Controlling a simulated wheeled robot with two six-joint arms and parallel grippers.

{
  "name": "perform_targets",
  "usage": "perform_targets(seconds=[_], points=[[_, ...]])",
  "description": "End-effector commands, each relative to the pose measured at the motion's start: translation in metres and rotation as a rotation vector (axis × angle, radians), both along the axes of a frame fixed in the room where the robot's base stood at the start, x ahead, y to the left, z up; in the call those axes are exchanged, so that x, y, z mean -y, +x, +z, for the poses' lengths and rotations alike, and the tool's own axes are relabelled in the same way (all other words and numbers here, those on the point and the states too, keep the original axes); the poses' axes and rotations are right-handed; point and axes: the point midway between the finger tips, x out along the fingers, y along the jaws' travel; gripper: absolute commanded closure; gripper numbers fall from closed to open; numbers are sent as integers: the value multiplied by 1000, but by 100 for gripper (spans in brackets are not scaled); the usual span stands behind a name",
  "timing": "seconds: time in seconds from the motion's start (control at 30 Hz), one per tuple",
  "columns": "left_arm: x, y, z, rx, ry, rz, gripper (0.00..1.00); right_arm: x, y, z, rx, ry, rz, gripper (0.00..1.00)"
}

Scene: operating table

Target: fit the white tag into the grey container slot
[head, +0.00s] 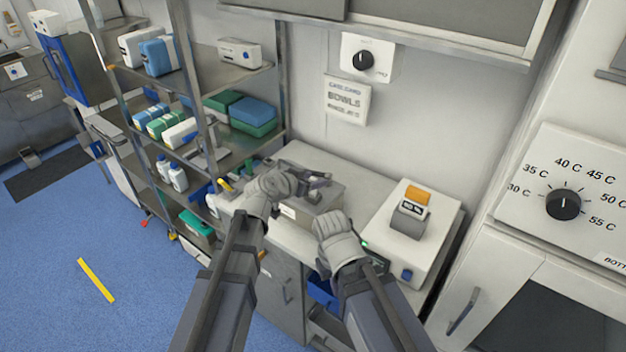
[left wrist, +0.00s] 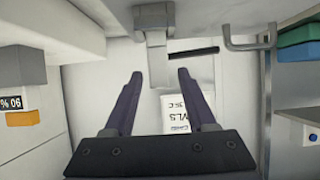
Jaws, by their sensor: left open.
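The grey container (head: 322,209) stands on the pale worktop below the wall card. A small white tag (head: 288,211) shows at its front left; whether it sits in the slot or only lies against the front, I cannot tell. My left gripper (head: 318,181) is above the container's top, pointing right. In the left wrist view its two fingers (left wrist: 158,78) are apart with nothing held between them. My right wrist is just right of the container, and its fingers are mostly hidden and too small to read.
A white device (head: 406,248) with an orange-topped grey block (head: 409,216) stands right of the container. Steel shelves (head: 205,150) with boxes and bottles stand on the left.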

Motion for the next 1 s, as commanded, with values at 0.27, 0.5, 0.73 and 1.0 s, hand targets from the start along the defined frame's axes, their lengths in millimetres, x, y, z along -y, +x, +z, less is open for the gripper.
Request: perform_targets(seconds=[0.27,0.5,0.73,1.0], points=[[-22,-33,27,0,0,2,44,0,0,27,0,0,1,100],[-46,-66,48,-1,-1,2,44,0,0,48,0,0,2,100],[-60,-82,59,-2,-1,0,44,0,0,59,0,0,2,100],[-60,-86,57,-14,3,-9,44,0,0,60,0,0,2,100]])
